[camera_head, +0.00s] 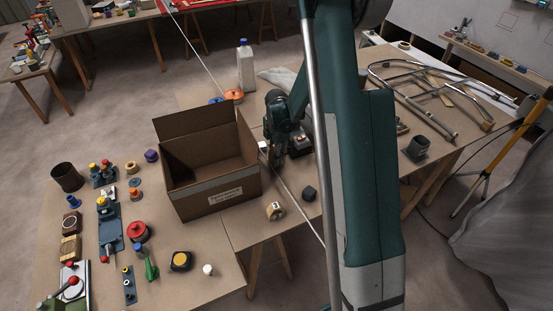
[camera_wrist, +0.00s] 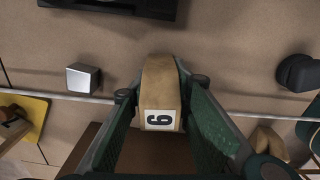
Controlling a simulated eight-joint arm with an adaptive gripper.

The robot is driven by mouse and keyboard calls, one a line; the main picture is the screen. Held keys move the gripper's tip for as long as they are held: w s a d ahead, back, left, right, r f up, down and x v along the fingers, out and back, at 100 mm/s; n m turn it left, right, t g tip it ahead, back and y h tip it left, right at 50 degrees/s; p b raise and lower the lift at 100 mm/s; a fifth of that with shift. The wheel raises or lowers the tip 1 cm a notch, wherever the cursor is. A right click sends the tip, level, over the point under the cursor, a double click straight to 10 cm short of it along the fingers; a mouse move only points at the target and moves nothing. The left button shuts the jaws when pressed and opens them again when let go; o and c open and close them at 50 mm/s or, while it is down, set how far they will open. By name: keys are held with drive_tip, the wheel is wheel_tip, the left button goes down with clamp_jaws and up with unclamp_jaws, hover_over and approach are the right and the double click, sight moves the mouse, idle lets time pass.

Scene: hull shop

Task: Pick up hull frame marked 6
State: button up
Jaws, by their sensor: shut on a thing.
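The hull frame marked 6 (camera_wrist: 162,78) is a tan, wood-coloured curved piece with a white label. In the wrist view it sits between the two green fingers of my gripper (camera_wrist: 160,97), which is shut on it. Its label faces the camera and the number appears turned sideways. In the head view my gripper (camera_head: 280,118) is over the table just right of the open cardboard box; the frame in its fingers cannot be made out there. I cannot tell whether the frame touches the table.
The open cardboard box (camera_head: 222,196) stands left of my gripper. Another tan labelled piece (camera_head: 275,211) and a dark block (camera_head: 309,193) lie near the table's front edge. A black device (camera_head: 299,147) is beside my gripper. Tools crowd the left table; metal tube frames (camera_head: 425,88) lie at right.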

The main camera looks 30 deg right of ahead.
drive_tip(key=shift+r, duration=0.1)
drive_tip(key=shift+r+p, duration=0.5)
drive_tip(key=shift+r, duration=4.45)
